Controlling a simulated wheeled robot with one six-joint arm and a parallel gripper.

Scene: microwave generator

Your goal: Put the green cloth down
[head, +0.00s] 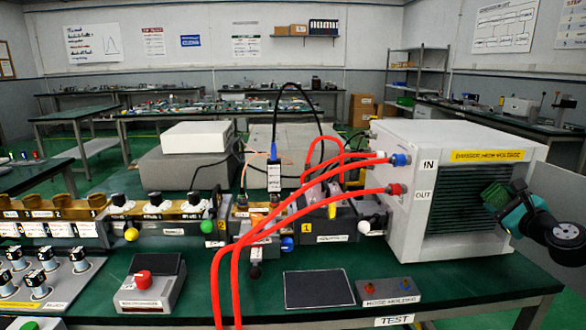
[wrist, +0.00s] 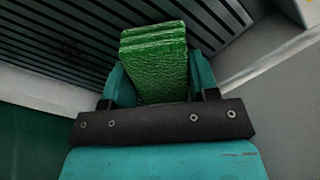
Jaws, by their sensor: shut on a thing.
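The green cloth (wrist: 155,60) is a folded, textured green pad between the two teal fingers of my gripper (wrist: 154,80) in the wrist view. My gripper is shut on it. In the head view the green cloth (head: 496,194) shows as a dark green patch at the tip of my gripper (head: 507,203). It is held in front of the slatted side of the white high-voltage box (head: 408,205), above the table. Whether the cloth touches the slats cannot be told.
The green table (head: 450,285) carries a dark flat pad (head: 318,289), a "MODE HOLDING" box (head: 388,291) and a red-button box (head: 150,285). Red hoses (head: 262,235) run from the white box across the table front. Bare table lies right of the mode box.

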